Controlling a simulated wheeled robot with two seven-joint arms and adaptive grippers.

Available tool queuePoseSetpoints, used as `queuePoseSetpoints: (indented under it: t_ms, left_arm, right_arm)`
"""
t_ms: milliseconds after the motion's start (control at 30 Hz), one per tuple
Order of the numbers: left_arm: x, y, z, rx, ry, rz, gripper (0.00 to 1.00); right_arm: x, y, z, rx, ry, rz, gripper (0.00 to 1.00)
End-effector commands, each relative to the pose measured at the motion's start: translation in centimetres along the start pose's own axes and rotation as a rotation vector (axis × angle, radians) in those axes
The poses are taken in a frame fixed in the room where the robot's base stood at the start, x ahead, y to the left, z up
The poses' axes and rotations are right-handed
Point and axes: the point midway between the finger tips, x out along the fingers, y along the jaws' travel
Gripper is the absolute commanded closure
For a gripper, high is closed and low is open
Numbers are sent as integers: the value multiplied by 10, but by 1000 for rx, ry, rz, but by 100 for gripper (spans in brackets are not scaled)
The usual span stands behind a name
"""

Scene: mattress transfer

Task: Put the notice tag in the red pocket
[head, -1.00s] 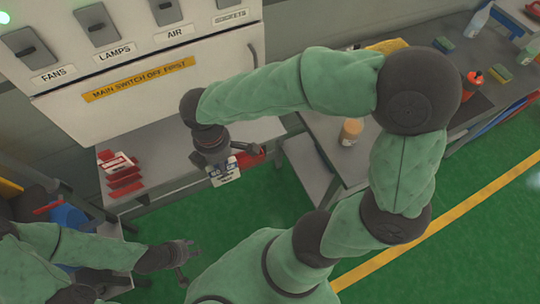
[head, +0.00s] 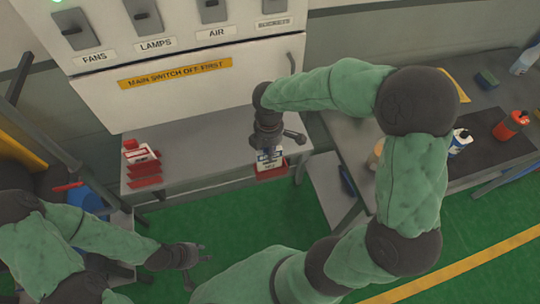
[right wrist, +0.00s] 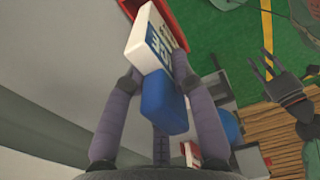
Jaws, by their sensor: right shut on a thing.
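The notice tag (head: 268,160), white with blue print and a blue end, is in my right gripper (head: 267,148). The right wrist view shows the tag (right wrist: 154,42) between the two fingers (right wrist: 152,88), its blue end toward my palm. The red pocket (head: 272,172) is at the front edge of the grey shelf, just below the tag. In the right wrist view the pocket (right wrist: 172,18) is at the tag's far end; I cannot tell whether that end is inside it. My left gripper (head: 198,267) is open and empty, low and left, over the green floor.
A red rack (head: 142,177) with red-and-white cards stands on the left of the shelf (head: 205,145). A white switch cabinet (head: 210,75) rises behind. A workbench (head: 350,140) with bottles and a sponge is at right, partly behind my right arm.

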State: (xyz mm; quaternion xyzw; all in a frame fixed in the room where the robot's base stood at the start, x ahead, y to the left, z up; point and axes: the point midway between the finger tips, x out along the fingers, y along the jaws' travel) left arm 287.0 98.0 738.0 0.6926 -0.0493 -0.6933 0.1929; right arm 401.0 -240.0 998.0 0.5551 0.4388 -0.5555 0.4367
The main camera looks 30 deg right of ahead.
Motion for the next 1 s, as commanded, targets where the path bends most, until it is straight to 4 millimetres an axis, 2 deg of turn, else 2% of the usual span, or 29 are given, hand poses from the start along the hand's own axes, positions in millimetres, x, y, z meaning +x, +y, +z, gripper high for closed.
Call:
queuePoseSetpoints:
  t_ms: [300,733,767,800,833,1000]
  left_arm:
    - [10,-4,0,0,0,0,60]
    - [12,-4,0,0,0,0,60]
    - [11,-4,0,0,0,0,60]
    - [11,-4,0,0,0,0,60]
    - [11,-4,0,0,0,0,60]
    - [11,-4,0,0,0,0,60]
  right_arm:
    - [37,4,5,0,-1,-3,100]
    - [43,4,5,0,0,-1,100]
    - [42,4,5,0,0,-1,65]
    - [42,4,5,0,0,-1,54]
    - [42,4,5,0,0,-1,50]
    - [42,4,5,0,0,-1,50]
